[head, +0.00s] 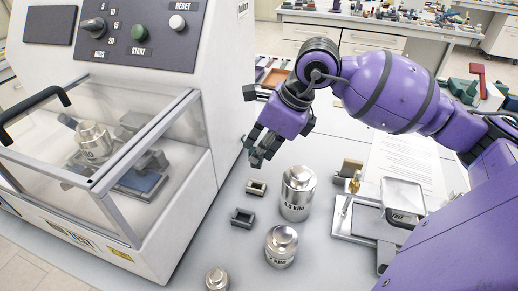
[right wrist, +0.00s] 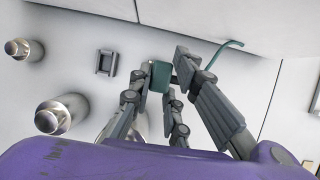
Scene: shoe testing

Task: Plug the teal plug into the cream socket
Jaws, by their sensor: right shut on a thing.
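The teal plug (right wrist: 159,75) is between the fingers of my right gripper in the right wrist view. A teal cord (right wrist: 229,45) shows past the fingers at the upper right. My right gripper (head: 257,158) points down above the table beside the white machine, and it also shows in the right wrist view (right wrist: 162,92). In the head view I cannot make out the plug at the fingers. The cream socket (head: 257,187) sits on the table just below the fingertips and apart from them; I cannot make it out in the wrist view. My left gripper is not in view.
A grey socket (head: 242,217) lies close to the cream one and shows in the wrist view (right wrist: 106,62). Steel weights (head: 298,194) (head: 281,247) (head: 217,279) stand nearby. The machine (head: 228,100) walls the left side. A scale (head: 402,194) and paper (head: 408,160) are right.

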